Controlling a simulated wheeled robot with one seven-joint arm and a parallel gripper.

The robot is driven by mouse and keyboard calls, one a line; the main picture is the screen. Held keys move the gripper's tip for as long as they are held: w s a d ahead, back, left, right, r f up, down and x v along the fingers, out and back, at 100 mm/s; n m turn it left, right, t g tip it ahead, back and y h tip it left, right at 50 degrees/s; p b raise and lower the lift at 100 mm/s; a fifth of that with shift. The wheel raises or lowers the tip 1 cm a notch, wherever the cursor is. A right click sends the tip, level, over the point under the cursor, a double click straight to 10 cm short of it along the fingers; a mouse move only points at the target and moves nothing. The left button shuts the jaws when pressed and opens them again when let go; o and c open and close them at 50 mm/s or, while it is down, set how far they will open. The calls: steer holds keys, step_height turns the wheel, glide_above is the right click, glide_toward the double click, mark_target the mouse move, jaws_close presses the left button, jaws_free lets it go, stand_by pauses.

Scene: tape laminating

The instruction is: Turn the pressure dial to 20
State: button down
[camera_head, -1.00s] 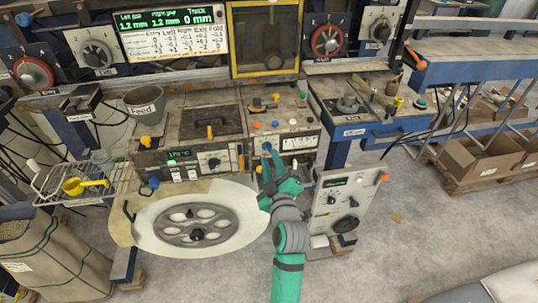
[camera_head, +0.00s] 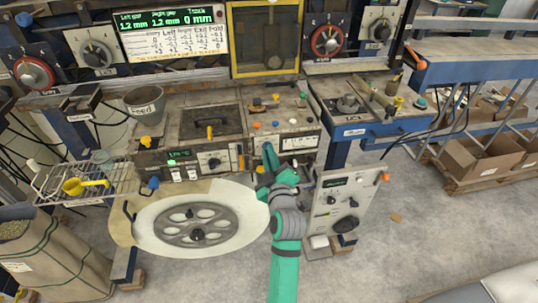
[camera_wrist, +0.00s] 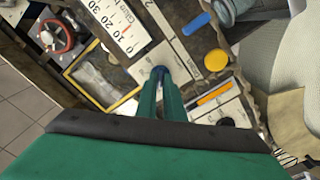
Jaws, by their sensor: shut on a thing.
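My gripper (camera_wrist: 161,80) has its two green fingers close together at a small dark-blue knob (camera_wrist: 158,71) in the wrist view, shut on it. The knob sits on a pale panel. Next to it is a white scale (camera_wrist: 115,28) marked 0, 10, 20, 30; I cannot make out a pointer on it. In the head view my gripper (camera_head: 267,160) reaches the front of the middle bench unit (camera_head: 283,118). There the arm and fingers hide most of the knob, and its setting is not readable.
A yellow button (camera_wrist: 215,60), a blue lever (camera_wrist: 197,23) and an orange bar (camera_wrist: 214,94) lie close to the right of my fingers. A large round reel (camera_head: 165,226) is left of my arm, and a grey control cabinet (camera_head: 338,203) is right of it.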

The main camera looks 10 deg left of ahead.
steer(key=shift+m, duration=4.3)
steer(key=c, duration=1.9)
jaws_free()
steer(key=shift+o, duration=0.2)
steer(key=shift+s+d, duration=0.1)
